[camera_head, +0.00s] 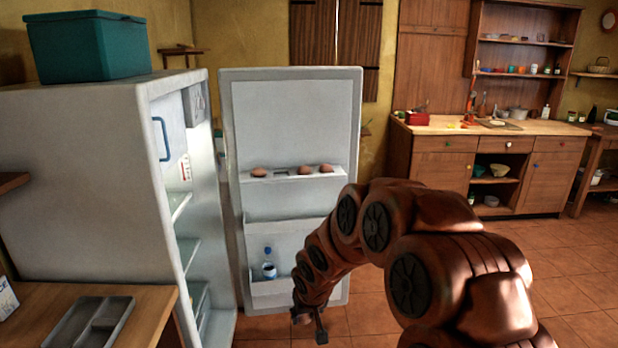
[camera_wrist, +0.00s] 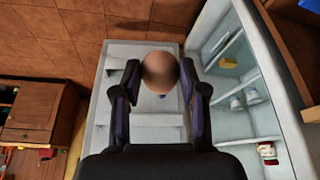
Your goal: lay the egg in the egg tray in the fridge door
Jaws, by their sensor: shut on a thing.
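The egg (camera_wrist: 160,72) is a brown, blurred round shape between the two fingers of my gripper (camera_wrist: 160,84) in the wrist view. My gripper is shut on it. In the head view my gripper (camera_head: 311,325) hangs low in front of the fridge door, below the egg tray; I cannot make out the egg there. The egg tray (camera_head: 282,178) is the upper shelf of the open fridge door (camera_head: 290,110). It holds one brown egg (camera_head: 259,172) at left and two at right (camera_head: 304,170) (camera_head: 326,168), with an empty space between them.
The open fridge (camera_head: 85,180) stands left of its door, with a teal box (camera_head: 88,45) on top. A bottle (camera_head: 269,265) stands in the lower door shelf. A counter with a grey tray (camera_head: 92,322) is at front left. Tiled floor lies clear at right.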

